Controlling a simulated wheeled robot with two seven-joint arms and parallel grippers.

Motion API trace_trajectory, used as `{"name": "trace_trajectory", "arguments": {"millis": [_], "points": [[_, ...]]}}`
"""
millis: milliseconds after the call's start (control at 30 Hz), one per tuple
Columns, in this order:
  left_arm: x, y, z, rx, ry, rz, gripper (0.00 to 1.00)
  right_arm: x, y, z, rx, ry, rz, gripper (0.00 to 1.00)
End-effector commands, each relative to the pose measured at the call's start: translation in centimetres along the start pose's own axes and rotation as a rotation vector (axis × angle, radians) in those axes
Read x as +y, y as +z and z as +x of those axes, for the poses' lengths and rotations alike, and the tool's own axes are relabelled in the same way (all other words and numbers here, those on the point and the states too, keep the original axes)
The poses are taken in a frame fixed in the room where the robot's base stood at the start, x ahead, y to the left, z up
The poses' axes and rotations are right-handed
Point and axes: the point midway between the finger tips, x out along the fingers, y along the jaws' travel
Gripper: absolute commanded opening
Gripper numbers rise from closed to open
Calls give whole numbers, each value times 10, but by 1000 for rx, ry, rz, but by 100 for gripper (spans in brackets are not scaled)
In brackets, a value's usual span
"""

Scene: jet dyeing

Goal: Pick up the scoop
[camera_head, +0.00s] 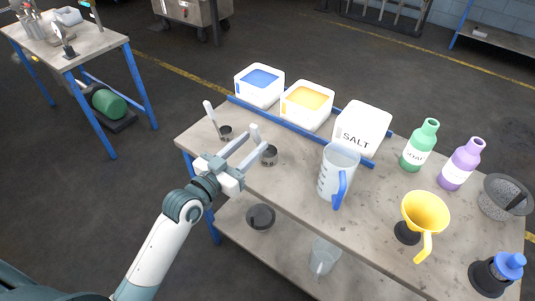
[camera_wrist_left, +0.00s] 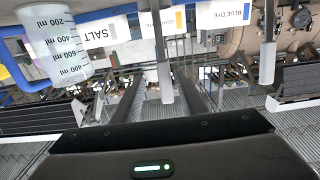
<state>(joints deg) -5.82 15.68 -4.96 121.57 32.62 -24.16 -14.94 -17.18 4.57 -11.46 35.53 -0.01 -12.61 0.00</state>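Two scoops with pale upright handles and small dark metal cups stand on the table's left end. One scoop (camera_head: 225,132) is farther left and the other scoop (camera_head: 269,156) is by my left gripper (camera_head: 254,145). My left gripper is open, its two fingers pointing toward the nearer scoop's handle. In the left wrist view, which is upside down, one pale handle (camera_wrist_left: 162,60) is near the middle, ahead of the open fingers. The other handle (camera_wrist_left: 268,60) is to the right. I cannot tell whether the fingers touch the handle. My right gripper is out of view.
Behind a blue rail stand the blue dye bin (camera_head: 258,86), the yellow dye bin (camera_head: 306,105) and the salt bin (camera_head: 361,129). A measuring jug (camera_head: 337,175), green bottle (camera_head: 420,146), purple bottle (camera_head: 461,164) and yellow funnel (camera_head: 425,212) stand to the right. Table front-left is clear.

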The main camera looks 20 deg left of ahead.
Motion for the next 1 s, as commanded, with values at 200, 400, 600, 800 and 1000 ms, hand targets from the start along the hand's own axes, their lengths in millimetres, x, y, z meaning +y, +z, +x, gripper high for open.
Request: {"name": "trace_trajectory", "arguments": {"millis": [200, 400, 600, 800, 1000], "points": [[0, -1, 28, -1, 0, -2, 39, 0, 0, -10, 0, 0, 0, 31], [0, 1, 33, 0, 1, -2, 39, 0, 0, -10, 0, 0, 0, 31], [0, 1, 33, 0, 0, -1, 39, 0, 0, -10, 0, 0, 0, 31], [-2, 1, 40, 0, 0, 0, 39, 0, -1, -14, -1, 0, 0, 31], [-7, 8, 58, -1, 0, -1, 39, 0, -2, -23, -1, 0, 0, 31]]}}
